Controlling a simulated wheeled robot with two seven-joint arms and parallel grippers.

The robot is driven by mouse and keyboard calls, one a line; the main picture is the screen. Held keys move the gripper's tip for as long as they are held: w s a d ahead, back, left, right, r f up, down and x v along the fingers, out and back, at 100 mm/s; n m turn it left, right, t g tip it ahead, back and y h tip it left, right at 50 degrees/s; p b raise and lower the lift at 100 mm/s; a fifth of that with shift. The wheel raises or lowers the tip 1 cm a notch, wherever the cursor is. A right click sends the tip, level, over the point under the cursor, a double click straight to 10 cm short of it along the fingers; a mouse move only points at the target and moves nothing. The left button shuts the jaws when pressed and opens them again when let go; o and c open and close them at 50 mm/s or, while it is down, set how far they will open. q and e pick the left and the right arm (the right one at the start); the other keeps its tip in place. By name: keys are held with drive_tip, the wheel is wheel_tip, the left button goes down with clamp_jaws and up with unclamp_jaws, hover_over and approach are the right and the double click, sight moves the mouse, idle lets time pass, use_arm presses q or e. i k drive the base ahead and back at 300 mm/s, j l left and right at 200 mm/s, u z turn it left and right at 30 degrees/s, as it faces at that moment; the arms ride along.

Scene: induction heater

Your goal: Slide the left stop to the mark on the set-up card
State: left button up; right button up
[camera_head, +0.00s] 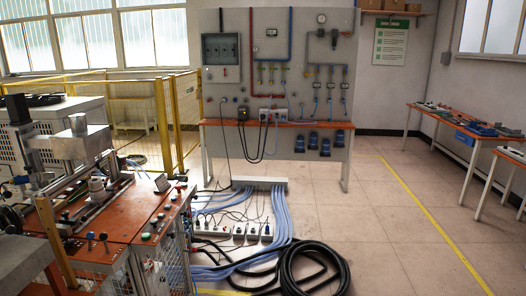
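A machine with an orange top (125,215) stands at the left, seen from some distance. On it are metal rails, a grey metal block (78,125) on an upright frame, and a round pale part (97,185). I cannot make out which part is the left stop. A small tilted plate (161,183) stands near the machine's right edge; I cannot tell whether it is the set-up card, and no mark can be read. Neither of my grippers shows in the head view.
Black hoses (312,270) and blue cables (283,215) lie on the floor right of the machine. A pegboard bench (275,122) stands behind, with a yellow fence (178,120) at its left. Orange-topped tables (455,122) line the right.

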sight(71, 221)
drive_tip(key=u, duration=1.25)
drive_tip(key=i+l+z, duration=0.15)
drive_tip(key=i+l, duration=0.15)
drive_tip(key=i, duration=0.15)
drive_tip(key=i+l+z, duration=0.15)
drive_tip(key=i, duration=0.3)
drive_tip(key=i+l+z, duration=0.1)
drive_tip(key=i+l, duration=0.2)
drive_tip(key=i, duration=0.2)
